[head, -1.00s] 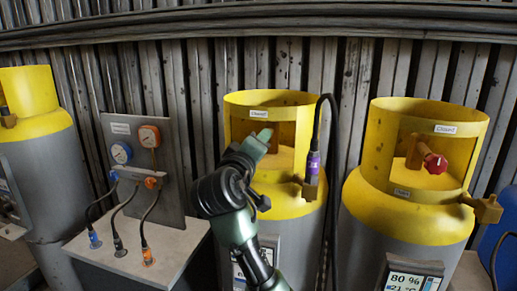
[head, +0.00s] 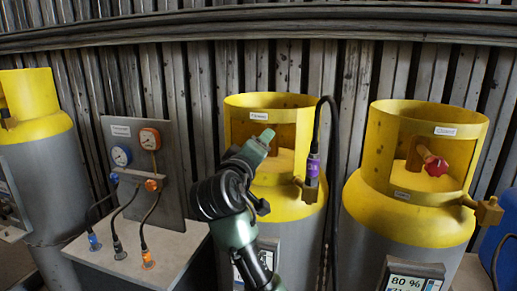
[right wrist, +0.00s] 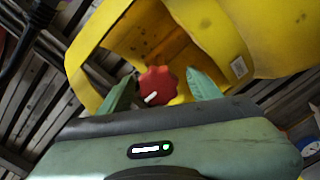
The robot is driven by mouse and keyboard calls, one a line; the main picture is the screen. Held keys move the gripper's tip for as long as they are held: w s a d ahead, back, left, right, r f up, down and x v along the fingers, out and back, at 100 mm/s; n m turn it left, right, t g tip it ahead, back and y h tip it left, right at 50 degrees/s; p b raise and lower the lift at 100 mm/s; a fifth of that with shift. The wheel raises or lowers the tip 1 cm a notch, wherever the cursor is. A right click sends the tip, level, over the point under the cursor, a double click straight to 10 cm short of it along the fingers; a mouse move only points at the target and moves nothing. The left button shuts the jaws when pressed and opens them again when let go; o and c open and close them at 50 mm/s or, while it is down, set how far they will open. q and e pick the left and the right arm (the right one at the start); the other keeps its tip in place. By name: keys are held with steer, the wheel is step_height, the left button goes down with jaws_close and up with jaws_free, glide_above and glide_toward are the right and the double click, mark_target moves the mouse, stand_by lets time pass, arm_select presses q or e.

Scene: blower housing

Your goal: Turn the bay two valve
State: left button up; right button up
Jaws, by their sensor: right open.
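The middle yellow-topped cylinder (head: 272,208) has an open yellow collar with a small white label. In the head view its valve is hidden behind my right gripper (head: 264,140), which reaches into the collar opening. In the right wrist view a red lobed valve knob (right wrist: 158,84) with a white mark sits inside a yellow collar (right wrist: 205,30). My right gripper (right wrist: 163,88) is open, with one green finger on each side of the knob. I cannot tell whether the fingers touch it. My left gripper is not in view.
A black hose (head: 334,130) with a purple-banded fitting (head: 312,165) joins the middle cylinder's right side. Another cylinder (head: 405,215) with a red knob (head: 436,166) stands to the right. A gauge panel (head: 143,175) with hoses is at left, beside a further cylinder (head: 32,110).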

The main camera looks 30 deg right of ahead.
steer(key=b+v, duration=0.2)
steer(key=v, duration=0.5)
steer(key=shift+s+a, duration=0.2)
steer(key=shift+a, duration=0.05)
